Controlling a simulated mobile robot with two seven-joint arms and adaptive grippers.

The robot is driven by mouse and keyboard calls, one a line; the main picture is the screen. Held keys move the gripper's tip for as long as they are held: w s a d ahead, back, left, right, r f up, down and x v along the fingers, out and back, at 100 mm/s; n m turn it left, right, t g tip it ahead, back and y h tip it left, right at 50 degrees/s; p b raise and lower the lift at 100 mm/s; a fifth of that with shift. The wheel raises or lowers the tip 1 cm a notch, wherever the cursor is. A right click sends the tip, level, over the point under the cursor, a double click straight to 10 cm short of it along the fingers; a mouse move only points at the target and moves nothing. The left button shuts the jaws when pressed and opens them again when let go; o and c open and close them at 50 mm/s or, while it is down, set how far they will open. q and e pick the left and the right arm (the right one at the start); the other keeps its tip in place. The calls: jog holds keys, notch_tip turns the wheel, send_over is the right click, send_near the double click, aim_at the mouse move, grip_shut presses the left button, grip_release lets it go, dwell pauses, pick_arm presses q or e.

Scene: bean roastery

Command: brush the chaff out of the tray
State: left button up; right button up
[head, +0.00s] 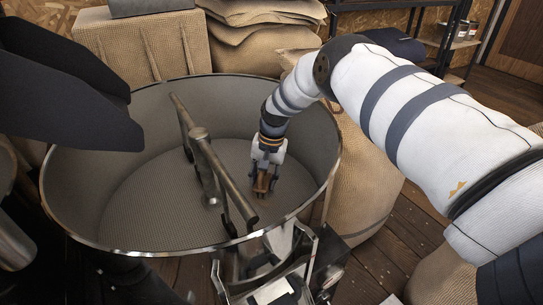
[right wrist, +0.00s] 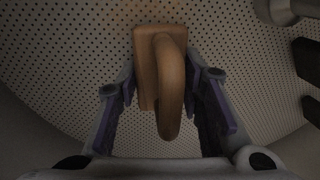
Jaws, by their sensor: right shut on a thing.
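The tray (head: 64,215) is a large round metal cooling pan with a perforated floor, in the middle of the head view. My right gripper (head: 262,190) reaches down into it, right of the stirring arm, low over the floor. It is shut on a wooden brush, whose brown handle (right wrist: 170,80) shows between the fingers in the right wrist view. The brush (head: 261,183) is small and partly hidden by the fingers in the head view. Its bristles are hidden. I cannot make out chaff on the floor. My left gripper is not in view.
A metal stirring arm (head: 215,165) with upright posts and paddles spans the tray's middle, close to my right gripper. The raised tray wall surrounds the floor. Burlap sacks (head: 262,52) stand behind, with another sack (head: 362,185) at right. The tray floor left of the stirrer is open.

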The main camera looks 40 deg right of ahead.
jog(key=shift+w+a+p, duration=0.15)
jog(key=shift+a, duration=0.7)
jog(key=shift+w+a+p, duration=0.1)
jog(key=shift+a+p, duration=0.05)
jog(key=shift+a, duration=0.7)
jog(key=shift+w+a+r, duration=0.1)
jog(key=shift+w+a, duration=0.15)
jog(key=shift+a, duration=0.65)
jog(key=shift+w+a, duration=0.25)
jog(key=shift+a, duration=0.6)
pick_arm(q)
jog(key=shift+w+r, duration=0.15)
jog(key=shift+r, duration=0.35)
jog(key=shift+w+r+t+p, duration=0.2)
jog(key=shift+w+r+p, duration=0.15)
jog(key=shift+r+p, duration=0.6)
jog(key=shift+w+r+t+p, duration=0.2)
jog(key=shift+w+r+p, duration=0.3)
jog(key=shift+p, duration=0.7)
pick_arm(e)
notch_tip(320, 180, up, 6)
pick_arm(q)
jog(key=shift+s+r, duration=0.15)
pick_arm(e)
jog(key=shift+r, duration=0.1)
